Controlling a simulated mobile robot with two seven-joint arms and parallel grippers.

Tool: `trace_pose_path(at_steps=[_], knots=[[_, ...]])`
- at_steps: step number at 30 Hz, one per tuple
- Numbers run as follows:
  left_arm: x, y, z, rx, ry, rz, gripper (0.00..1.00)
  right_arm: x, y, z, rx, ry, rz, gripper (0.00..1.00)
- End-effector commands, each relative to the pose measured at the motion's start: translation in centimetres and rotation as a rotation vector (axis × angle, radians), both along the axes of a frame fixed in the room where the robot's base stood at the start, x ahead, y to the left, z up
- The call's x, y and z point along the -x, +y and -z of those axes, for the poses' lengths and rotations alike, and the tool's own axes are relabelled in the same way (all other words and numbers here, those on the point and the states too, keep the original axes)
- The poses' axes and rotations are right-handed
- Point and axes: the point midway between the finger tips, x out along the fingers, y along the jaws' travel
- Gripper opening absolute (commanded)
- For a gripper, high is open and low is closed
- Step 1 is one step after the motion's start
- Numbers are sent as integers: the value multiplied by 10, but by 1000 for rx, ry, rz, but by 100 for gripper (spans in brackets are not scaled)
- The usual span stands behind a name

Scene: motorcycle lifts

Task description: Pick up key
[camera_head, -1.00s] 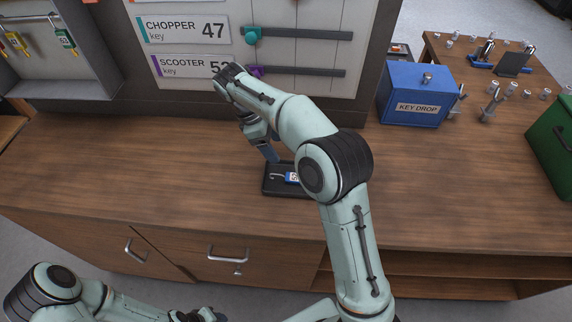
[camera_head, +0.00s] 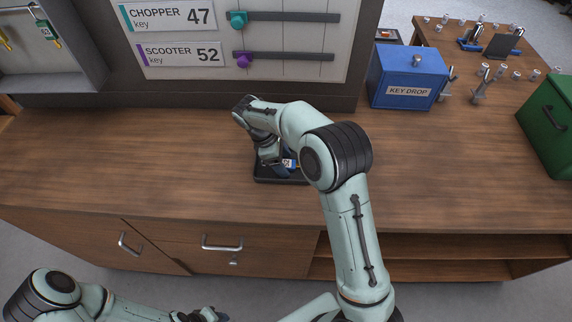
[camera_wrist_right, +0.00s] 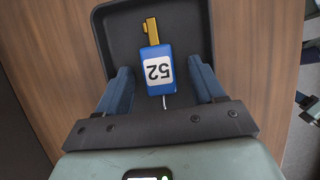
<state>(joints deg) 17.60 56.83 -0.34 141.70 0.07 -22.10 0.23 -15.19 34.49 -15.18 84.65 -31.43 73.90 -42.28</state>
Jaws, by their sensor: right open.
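The key has a blue tag marked 52 (camera_wrist_right: 157,71) and a yellow end piece, and lies in a black tray (camera_wrist_right: 192,12). In the head view the tag (camera_head: 288,163) shows in part, and my right arm hides much of the tray (camera_head: 264,180). My right gripper (camera_wrist_right: 160,78) is open, with one blue finger on each side of the tag and a gap to both. In the head view it (camera_head: 280,166) points down into the tray. My left gripper (camera_head: 203,315) is at the bottom edge, away from the key, and its jaws are unclear.
A blue key drop box (camera_head: 408,78) and a green box (camera_head: 548,125) stand on the wooden counter (camera_head: 130,165) at the right. A board with CHOPPER 47 and SCOOTER 52 labels (camera_head: 180,53) stands behind. The counter left of the tray is clear.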

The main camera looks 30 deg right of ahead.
Motion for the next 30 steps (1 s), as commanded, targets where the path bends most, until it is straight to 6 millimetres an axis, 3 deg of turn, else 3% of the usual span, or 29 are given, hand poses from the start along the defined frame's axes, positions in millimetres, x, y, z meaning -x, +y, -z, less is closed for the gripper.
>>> trace_pose_path(at_steps=[5, 6, 11, 23, 30], knots=[[-1, 0, -1, 0, -1, 0, 39, -1, 0, 0, 1, -1, 1, 68], [-1, 0, -1, 0, -1, 0, 39, -1, 0, 0, 1, -1, 1, 62], [-1, 0, -1, 0, -1, 0, 39, 0, 0, -1, 1, -1, 1, 11], [-1, 0, -1, 0, -2, 0, 39, -1, 0, -5, 0, -2, 0, 10], [-8, 0, -7, 0, -9, 0, 39, -2, 0, -38, 0, -7, 1, 10]])
